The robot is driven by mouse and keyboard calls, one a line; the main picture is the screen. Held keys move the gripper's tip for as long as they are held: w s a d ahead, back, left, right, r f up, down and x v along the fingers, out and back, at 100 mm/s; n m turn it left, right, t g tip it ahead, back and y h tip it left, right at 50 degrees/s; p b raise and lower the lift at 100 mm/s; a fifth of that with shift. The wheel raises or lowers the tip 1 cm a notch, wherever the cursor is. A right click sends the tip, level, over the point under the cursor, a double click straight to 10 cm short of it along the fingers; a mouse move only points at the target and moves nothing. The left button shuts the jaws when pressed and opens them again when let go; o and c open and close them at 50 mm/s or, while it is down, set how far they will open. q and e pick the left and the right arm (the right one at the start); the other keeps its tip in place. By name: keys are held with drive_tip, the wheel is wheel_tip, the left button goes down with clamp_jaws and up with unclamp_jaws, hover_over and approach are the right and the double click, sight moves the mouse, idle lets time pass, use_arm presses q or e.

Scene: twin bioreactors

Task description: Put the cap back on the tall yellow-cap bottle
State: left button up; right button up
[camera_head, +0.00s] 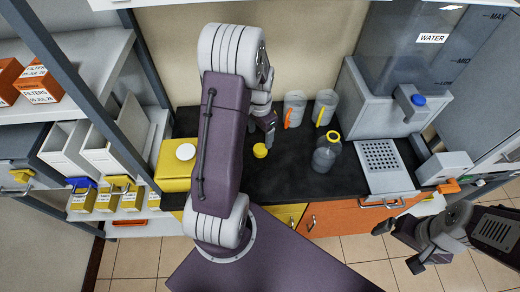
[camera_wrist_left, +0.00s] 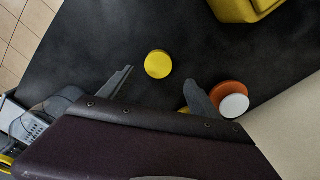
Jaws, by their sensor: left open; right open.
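The yellow cap (camera_head: 260,150) lies flat on the black counter, and it also shows in the left wrist view (camera_wrist_left: 158,64). A translucent grey bottle (camera_head: 325,157) with a yellow ring at its open-looking mouth stands upright to the right of the cap. My left gripper (camera_head: 268,124) is open and empty just behind the cap. In the left wrist view its fingers (camera_wrist_left: 157,92) are spread, with the cap beyond the tips and between their lines. My right gripper (camera_head: 399,247) is open and empty at the lower right, away from the counter.
A yellow canister (camera_head: 172,172) with a white lid stands at the left. Two jugs (camera_head: 293,106) stand at the back. A water dispenser (camera_head: 392,95) with a perforated tray (camera_head: 383,156) is at the right.

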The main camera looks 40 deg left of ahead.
sight(260, 149)
use_arm(q)
wheel_tip(260, 149, down, 2)
drive_tip(key=shift+w+d+f, duration=0.1)
drive_tip(key=f, duration=0.5)
drive_tip(key=shift+s+p, duration=0.2)
drive_tip(key=shift+p, duration=0.1)
